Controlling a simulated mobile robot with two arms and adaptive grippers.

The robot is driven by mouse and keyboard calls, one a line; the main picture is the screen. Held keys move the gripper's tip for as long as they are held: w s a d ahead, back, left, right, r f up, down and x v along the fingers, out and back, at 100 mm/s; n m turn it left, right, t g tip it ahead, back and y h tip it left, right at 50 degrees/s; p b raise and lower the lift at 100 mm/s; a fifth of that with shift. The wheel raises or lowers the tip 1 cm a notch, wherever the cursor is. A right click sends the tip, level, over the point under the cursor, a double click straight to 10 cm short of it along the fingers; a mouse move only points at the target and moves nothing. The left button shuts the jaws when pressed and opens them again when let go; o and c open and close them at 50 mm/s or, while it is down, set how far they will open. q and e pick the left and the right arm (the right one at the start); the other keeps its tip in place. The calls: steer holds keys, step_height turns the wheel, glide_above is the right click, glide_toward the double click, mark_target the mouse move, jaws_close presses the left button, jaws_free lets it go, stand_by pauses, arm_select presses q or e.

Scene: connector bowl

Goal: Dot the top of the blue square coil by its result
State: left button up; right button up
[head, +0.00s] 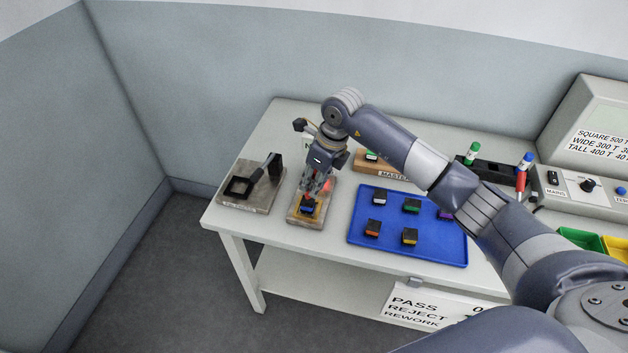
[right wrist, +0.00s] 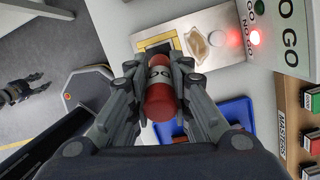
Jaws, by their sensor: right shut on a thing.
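The blue square coil (head: 308,207) sits on a tan-and-grey fixture (head: 312,219) at the table's front left. My right gripper (head: 315,187) is just above it, pointing down. In the right wrist view my right gripper (right wrist: 160,92) is shut on a red marker (right wrist: 160,102) with a white band. The NO GO lamp (right wrist: 254,38) glows red beside the fixture; the GO lamp (right wrist: 259,7) looks unlit. My left gripper (right wrist: 22,90) shows at the left edge, empty, fingers apart.
A blue tray (head: 440,252) with several coloured coils lies right of the fixture. A dark rack (head: 493,170) holds a green marker (head: 473,152) and a blue marker (head: 526,160). A meter (head: 570,190) stands at right.

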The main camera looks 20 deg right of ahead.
steer(key=shift+f, duration=0.1)
stand_by(0.3)
steer(key=shift+f+b, duration=0.4)
steer(key=shift+f, duration=0.15)
stand_by(1.7)
steer(key=shift+p+v, duration=0.3)
steer(key=shift+v, duration=0.6)
steer(key=shift+w+a+r+p, duration=0.1)
steer(key=shift+r+p, duration=1.25)
steer(key=shift+r, duration=1.4)
